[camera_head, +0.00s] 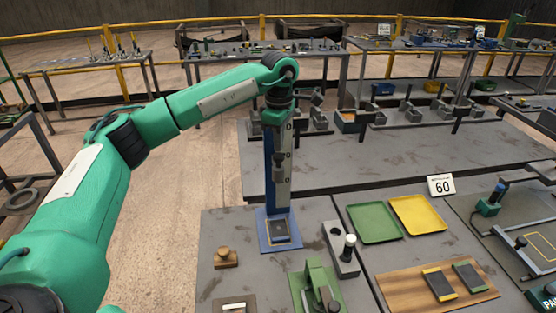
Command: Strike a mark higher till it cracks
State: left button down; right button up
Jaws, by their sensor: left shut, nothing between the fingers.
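A blue stand (268,240) on the near bench has an upright blue and pale scale board (285,195) with dark characters on it. A dark block or pad (279,230) sits on the stand's base. My left arm comes in from the left and bends down, and my left gripper (279,180) hangs in front of the scale board, above the pad and apart from it. It is shut and empty. The arm and gripper hide part of the board. I cannot make out a crack. My right gripper is not in view.
Right of the stand are a grey block with a white-topped post (348,246), a green tray (374,223), a yellow tray (418,214) and a "60" sign (441,186). In front are a green device (318,287) and a wooden board (399,285). A brown knobbed piece (226,258) stands left.

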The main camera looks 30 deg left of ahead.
aim_at(277, 164)
pick_arm(q)
jog(key=shift+f, duration=0.15)
jog(key=shift+f+b, duration=0.85)
jog(key=shift+f, duration=0.35)
dwell(0.6)
